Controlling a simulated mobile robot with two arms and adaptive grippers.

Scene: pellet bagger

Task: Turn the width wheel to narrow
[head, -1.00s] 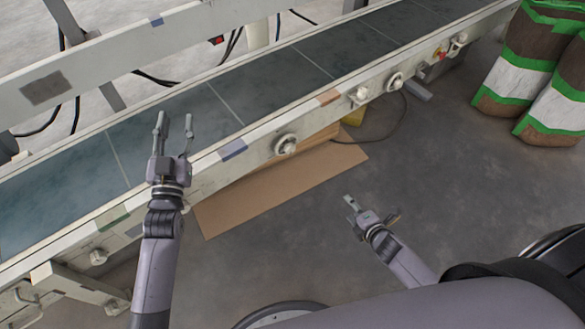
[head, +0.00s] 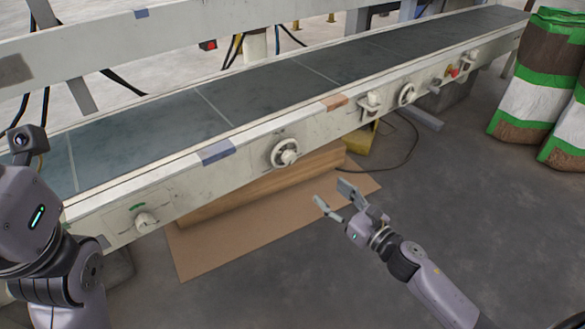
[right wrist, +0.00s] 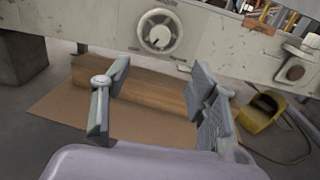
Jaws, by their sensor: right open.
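A round handwheel (head: 285,153) sits on the side rail of the conveyor, near the middle of the head view. Marks above it are too small to read, so I cannot confirm that it is the width wheel. In the right wrist view a handwheel (right wrist: 159,31) shows at the top, beyond the fingers. My right gripper (head: 332,194) is open and empty, below and to the right of the wheel and apart from it. Its two spread fingers show in the right wrist view (right wrist: 157,88). My left arm shows at the left edge; its fingers are out of view.
Another wheel (head: 406,94) and a round knob (head: 146,222) sit on the same rail. A cardboard sheet (head: 225,248) lies on the floor under the conveyor, near a yellow object (head: 359,139). Green, white and brown sacks (head: 530,90) stand at the right.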

